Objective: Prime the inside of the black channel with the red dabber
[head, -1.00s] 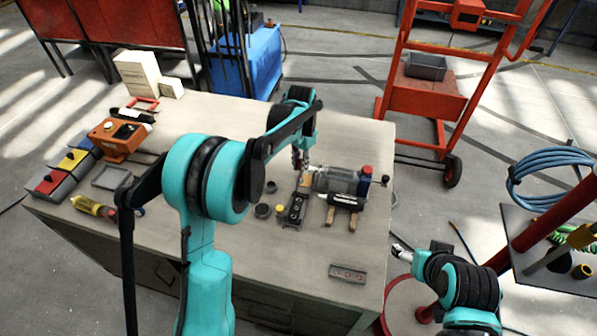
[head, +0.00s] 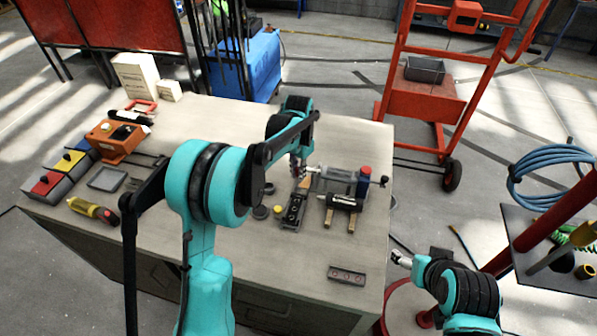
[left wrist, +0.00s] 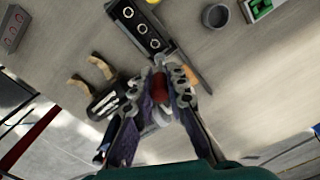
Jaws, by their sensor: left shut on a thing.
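A black rounded piece that looks like the black channel (head: 343,202) lies across two wooden blocks at the right of the bench; in the left wrist view the channel (left wrist: 107,101) is left of the fingers, with a white patch on it. My left gripper (head: 298,181) points down, left of the channel and apart from it. In the left wrist view my left gripper (left wrist: 163,88) is shut on a red-ended thing, apparently the red dabber (left wrist: 160,84); the fingers hide most of it. My right gripper (head: 401,257) is off the bench's right edge; its fingers are too small to read.
A dark block with round holes (head: 293,212) is close by the left gripper. A clear cylinder fixture (head: 340,177) stands behind the channel. A grey holed bar (head: 347,275) lies near the front edge. The front middle of the bench (head: 270,250) is clear.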

